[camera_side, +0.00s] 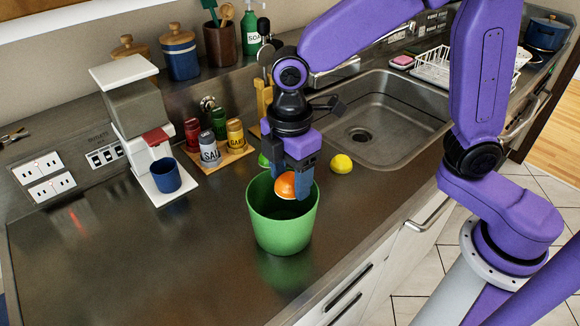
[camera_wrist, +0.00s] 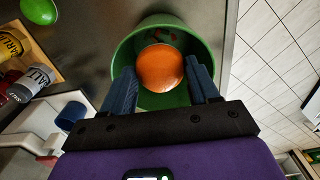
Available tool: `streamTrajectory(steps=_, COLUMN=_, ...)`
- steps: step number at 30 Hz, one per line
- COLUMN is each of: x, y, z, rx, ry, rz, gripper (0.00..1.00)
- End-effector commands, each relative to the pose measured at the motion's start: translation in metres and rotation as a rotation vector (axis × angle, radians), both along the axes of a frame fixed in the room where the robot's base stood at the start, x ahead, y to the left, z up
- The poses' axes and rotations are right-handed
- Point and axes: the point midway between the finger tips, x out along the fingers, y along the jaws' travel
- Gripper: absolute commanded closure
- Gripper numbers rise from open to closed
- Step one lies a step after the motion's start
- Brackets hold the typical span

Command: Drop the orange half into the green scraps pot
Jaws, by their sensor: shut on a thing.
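The orange half (camera_side: 286,186) is between the blue fingers of my gripper (camera_side: 297,188), which is shut on it. My gripper holds it at the mouth of the green scraps pot (camera_side: 284,232), near the rim's height in the side view. In the wrist view the orange half (camera_wrist: 160,68) shows its rounded peel, between the fingers (camera_wrist: 160,88) and over the pot's opening. The green pot (camera_wrist: 126,52) surrounds it there, with some small reddish scraps visible inside. The pot stands upright on the counter. The fingers partly hide the orange half in the side view.
A lemon (camera_side: 341,163) lies right of the pot, and a green fruit (camera_side: 263,160) behind it. Spice jars stand on a wooden board (camera_side: 222,160). A coffee machine with a blue mug (camera_side: 166,175) is at left. The sink (camera_side: 385,120) is behind right. The front-left counter is clear.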

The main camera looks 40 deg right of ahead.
Motion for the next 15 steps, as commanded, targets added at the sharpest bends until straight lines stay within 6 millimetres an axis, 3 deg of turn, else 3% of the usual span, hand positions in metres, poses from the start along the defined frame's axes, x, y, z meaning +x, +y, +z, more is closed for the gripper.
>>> streamTrajectory(steps=6, x=0.0000, y=0.0000, z=-0.0002, rx=0.000, ry=0.000, rz=0.000, gripper=0.70)
streamTrajectory(steps=7, x=0.0000, y=0.0000, z=-0.0002, rx=0.000, ry=0.000, rz=0.000, gripper=0.30)
streamTrajectory(steps=9, x=0.0000, y=0.0000, z=-0.0001, rx=0.000, ry=0.000, rz=0.000, gripper=0.10)
streamTrajectory(steps=15, x=0.0000, y=0.0001, z=-0.0001, rx=0.000, ry=0.000, rz=0.000, gripper=0.10)
